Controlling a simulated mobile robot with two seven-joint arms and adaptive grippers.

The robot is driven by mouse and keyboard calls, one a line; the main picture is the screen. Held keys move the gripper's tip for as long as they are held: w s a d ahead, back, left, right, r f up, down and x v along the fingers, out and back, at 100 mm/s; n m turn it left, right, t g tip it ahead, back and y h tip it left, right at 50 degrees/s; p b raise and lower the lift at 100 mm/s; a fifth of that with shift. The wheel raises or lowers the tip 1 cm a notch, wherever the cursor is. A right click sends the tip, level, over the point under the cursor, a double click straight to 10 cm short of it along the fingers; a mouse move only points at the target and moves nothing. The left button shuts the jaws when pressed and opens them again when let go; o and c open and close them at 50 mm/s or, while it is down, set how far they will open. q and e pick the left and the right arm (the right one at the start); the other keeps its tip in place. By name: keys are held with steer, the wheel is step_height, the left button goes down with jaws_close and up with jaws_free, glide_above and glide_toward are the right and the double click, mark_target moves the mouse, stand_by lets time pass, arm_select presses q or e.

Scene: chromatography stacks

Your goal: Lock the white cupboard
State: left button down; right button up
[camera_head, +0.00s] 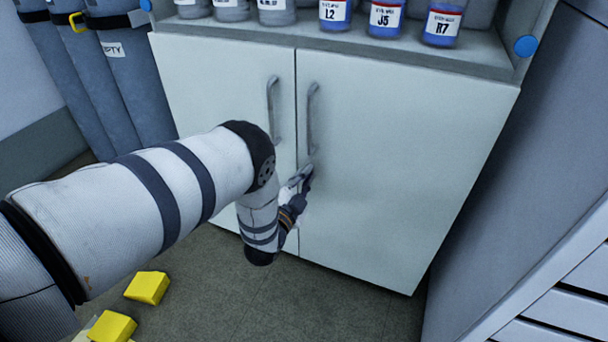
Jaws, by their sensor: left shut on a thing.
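The white cupboard (400,170) stands in front of me with both doors shut. The left door (215,85) and the right door (390,190) each have a grey vertical bar handle near the middle seam: the left handle (272,108) and the right handle (312,112). My left gripper (305,175) is at the right door, just below the right handle and close to the seam. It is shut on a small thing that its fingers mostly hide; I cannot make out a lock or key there. My right gripper is not in view.
Labelled bottles with blue contents (386,18) and several pale bottles (277,10) stand on the shelf above the doors. Grey cylinders (130,75) stand at the left. Yellow blocks (147,287) lie at the lower left. A drawer unit (560,285) is at the right.

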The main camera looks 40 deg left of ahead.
arm_select(q)
steer(key=shift+d+f+m+b, duration=0.1)
steer(key=shift+f+m+b, duration=0.1)
steer(key=shift+m, duration=1.85)
steer(key=shift+d+f+m+b, duration=0.1)
steer(key=shift+f+m, duration=0.1)
steer(key=shift+m, duration=1.85)
steer(key=shift+a, duration=0.1)
steer(key=c, duration=1.7)
jaws_free()
steer(key=v, duration=1.2)
